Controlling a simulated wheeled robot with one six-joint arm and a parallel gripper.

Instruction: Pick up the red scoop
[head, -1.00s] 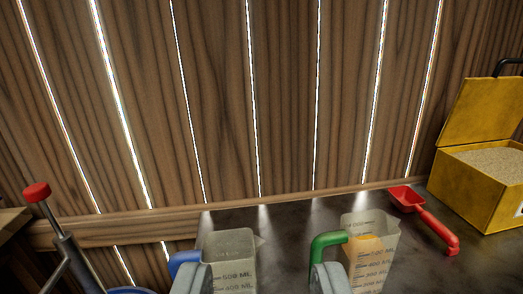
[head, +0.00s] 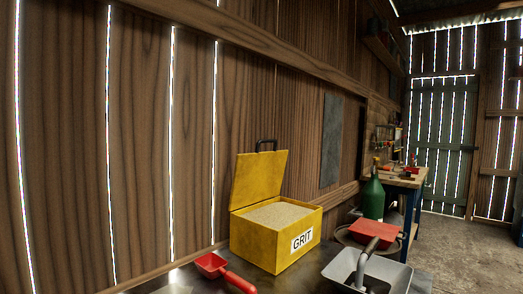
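The red scoop (head: 211,265) lies on the dark bench top at the bottom of the head view, left of centre. Its square bowl is toward the wooden wall. Its handle (head: 239,282) runs down and right, and its end is cut off by the bottom edge of the picture. The scoop lies just in front and to the left of the yellow grit box. My gripper is not in view, so its distance from the scoop does not show.
The open yellow GRIT box (head: 271,249) holds pale grit. Right of it stand a grey metal tray-like item (head: 341,267), a red object (head: 374,234) and a green bottle (head: 373,199). A workbench (head: 404,180) stands farther back. Open floor (head: 466,250) lies at right.

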